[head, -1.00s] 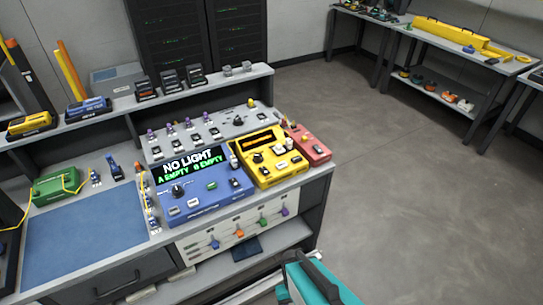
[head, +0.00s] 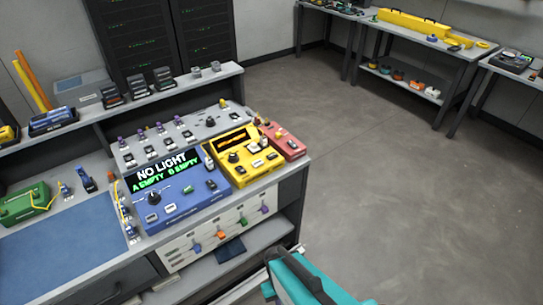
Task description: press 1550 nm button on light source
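A blue instrument (head: 185,203) sits on the bench, its screen reading "NO LIGHT", "A EMPTY" and "B EMPTY", with a black knob and several small buttons. Right of it stands a yellow instrument (head: 239,173) with a dark amber display, a knob and light buttons. A smaller red instrument (head: 291,147) is at the bench's right end. The labels are too small to read, so I cannot tell which one is the light source or which button is 1550 nm. My gripper is not in view.
A grey panel (head: 183,130) with several purple-capped connectors lies behind the instruments. A blue mat (head: 60,260) and a green device (head: 25,204) are left. A teal object with a black top (head: 312,282) is at the bottom edge. The floor (head: 390,180) at right is clear.

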